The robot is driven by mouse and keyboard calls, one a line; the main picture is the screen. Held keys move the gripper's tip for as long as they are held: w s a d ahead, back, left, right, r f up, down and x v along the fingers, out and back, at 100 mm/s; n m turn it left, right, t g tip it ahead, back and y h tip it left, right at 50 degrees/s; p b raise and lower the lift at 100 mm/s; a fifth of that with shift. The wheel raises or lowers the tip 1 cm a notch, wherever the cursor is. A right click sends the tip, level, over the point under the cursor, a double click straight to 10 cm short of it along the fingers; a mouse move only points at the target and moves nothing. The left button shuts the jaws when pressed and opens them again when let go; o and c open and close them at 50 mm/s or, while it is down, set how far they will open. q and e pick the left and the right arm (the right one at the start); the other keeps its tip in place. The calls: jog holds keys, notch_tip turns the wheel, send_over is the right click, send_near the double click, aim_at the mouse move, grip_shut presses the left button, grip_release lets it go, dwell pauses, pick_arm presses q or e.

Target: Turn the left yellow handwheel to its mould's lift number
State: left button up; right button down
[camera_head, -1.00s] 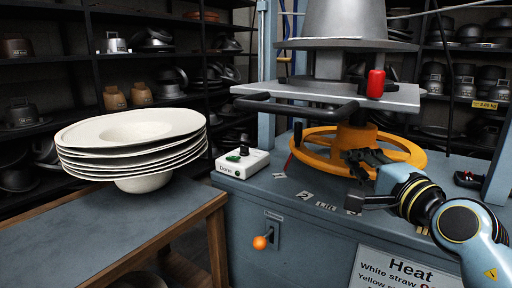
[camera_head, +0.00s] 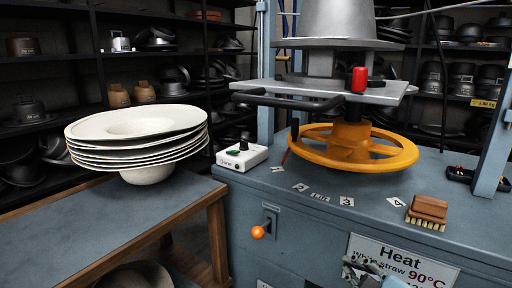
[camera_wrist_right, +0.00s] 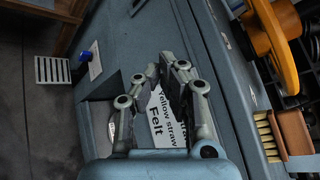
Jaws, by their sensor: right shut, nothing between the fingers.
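The yellow handwheel (camera_head: 350,140) lies flat under the press plate, around the central column. Part of it also shows in the wrist view (camera_wrist_right: 276,38). A grey hat-shaped mould (camera_head: 338,20) sits above it, cut off by the frame top; I see no number on it. Number cards curve along the bench front below the wheel, with a "Lift" card (camera_head: 319,197), a 3 (camera_head: 346,201) and a 4 (camera_head: 396,202). My right gripper (camera_head: 362,270) is low in front of the bench, apart from the wheel. In the wrist view its fingers (camera_wrist_right: 167,78) are shut and empty. My left gripper is out of view.
A wooden brush (camera_head: 428,208) lies on the bench at right. A white box (camera_head: 242,157) with a dark knob stands left of the wheel. Stacked white hats (camera_head: 138,140) stand on the left table.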

jog(key=s+d+f+m+g+h, duration=0.25)
jog(key=s+d+f+m, duration=0.25)
jog(key=s+f+m, duration=0.95)
jog(key=s+d+f+m+g+h, duration=0.2)
jog(key=s+d+f+m+g, duration=0.2)
jog(key=s+f+m, duration=1.1)
jog(key=s+d+f+m+g, duration=0.1)
jog(key=s+f+m+g, duration=0.2)
jog(key=s+m, duration=0.7)
jog(key=s+d+f+m+g, duration=0.1)
jog(key=s+f+m+g, duration=0.3)
jog(key=s+m, duration=0.5)
jog(key=shift+s+f+m+h, duration=0.35)
jog(key=shift+s+f+h, duration=0.1)
jog(key=shift+f, duration=0.35)
